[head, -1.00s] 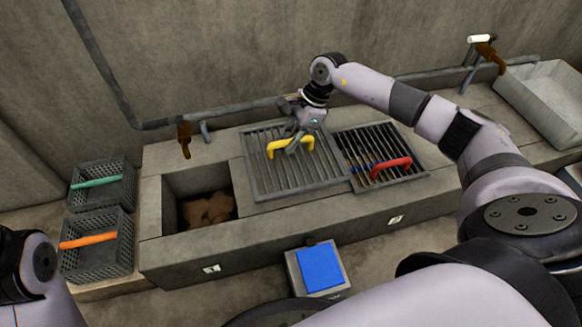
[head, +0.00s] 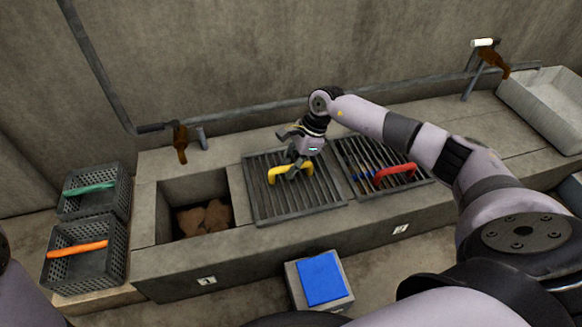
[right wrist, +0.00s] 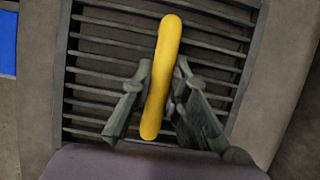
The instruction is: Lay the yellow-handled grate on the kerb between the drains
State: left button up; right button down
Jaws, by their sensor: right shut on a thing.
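The yellow-handled grate (head: 327,199) lies about level over the kerb (head: 236,185), between the open left drain and the red-handled grate (head: 364,188). I cannot tell whether its underside touches the stone all round. My right gripper (head: 294,172) is above it, shut on its yellow handle (head: 277,175). In the right wrist view the handle (right wrist: 160,75) stands between the two fingers (right wrist: 154,108), with dark bars beneath. The left drain (head: 192,190) is open, with brown lumps (head: 205,217) inside. The red-handled grate covers the right drain. My left gripper is out of view.
Two dark crates (head: 120,203) stand at the left, one with a green handle, one with an orange handle. A box with a blue top (head: 321,278) stands before the kerb. Brown-handled taps and pipes (head: 182,142) run behind. A pale basin (head: 548,108) is far right.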

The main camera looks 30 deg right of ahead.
jog(key=c, duration=1.6)
grip_release()
jog(key=shift+o, duration=0.2)
